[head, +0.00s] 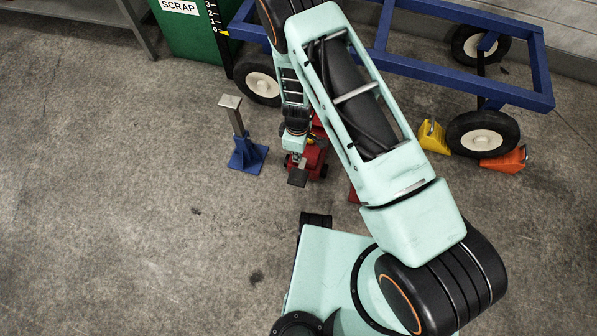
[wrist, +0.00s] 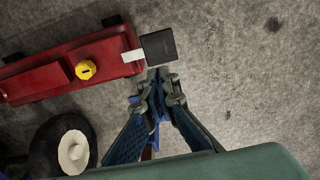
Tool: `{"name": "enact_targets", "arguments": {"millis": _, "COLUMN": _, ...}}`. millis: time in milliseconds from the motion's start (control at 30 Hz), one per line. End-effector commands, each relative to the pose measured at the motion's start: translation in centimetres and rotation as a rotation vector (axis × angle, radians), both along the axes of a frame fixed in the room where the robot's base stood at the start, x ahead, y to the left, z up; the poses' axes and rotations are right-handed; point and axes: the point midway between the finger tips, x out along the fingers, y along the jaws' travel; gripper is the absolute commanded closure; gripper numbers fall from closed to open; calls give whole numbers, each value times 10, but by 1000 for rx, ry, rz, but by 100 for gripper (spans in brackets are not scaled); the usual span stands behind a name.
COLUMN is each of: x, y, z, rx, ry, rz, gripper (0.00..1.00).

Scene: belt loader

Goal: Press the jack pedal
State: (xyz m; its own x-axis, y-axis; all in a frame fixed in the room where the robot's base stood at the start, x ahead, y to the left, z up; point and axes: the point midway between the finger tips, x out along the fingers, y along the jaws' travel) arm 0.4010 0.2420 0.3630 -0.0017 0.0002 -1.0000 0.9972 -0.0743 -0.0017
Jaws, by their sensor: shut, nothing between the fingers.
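The red jack (head: 315,158) stands on the floor below my arm, partly hidden by it. Its flat black pedal (head: 298,178) sticks out at the near end. In the wrist view the red jack body (wrist: 75,68) lies at upper left with a yellow knob (wrist: 85,69), and a pale bar joins it to the black square pedal (wrist: 158,46). My gripper (wrist: 158,74) is shut and empty. Its fingertips appear just below the pedal's edge in the wrist view; I cannot tell whether they touch. In the head view my wrist is above the jack and hides the fingers.
A blue stand with a grey top (head: 247,153) is left of the jack. The blue cart frame (head: 455,75) with black wheels (head: 482,133) stands behind. Yellow (head: 433,136) and orange (head: 504,160) chocks flank a wheel. The floor at left is clear.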

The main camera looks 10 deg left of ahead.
Motion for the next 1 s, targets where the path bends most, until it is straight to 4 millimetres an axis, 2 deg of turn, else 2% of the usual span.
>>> {"name": "enact_targets", "arguments": {"millis": 233, "x": 0, "y": 0, "z": -1, "rx": 0, "ry": -1, "rz": -2, "gripper": 100}}
{"name": "enact_targets", "arguments": {"millis": 367, "x": 0, "y": -1, "z": -12, "rx": -1, "ry": -1, "rz": -3, "gripper": 100}}
{"name": "enact_targets", "arguments": {"millis": 800, "x": 0, "y": -1, "z": -102, "rx": -1, "ry": -1, "rz": -3, "gripper": 100}}
{"name": "enact_targets", "arguments": {"millis": 1000, "x": 0, "y": -1, "z": -130, "rx": -1, "ry": -1, "rz": -3, "gripper": 100}}
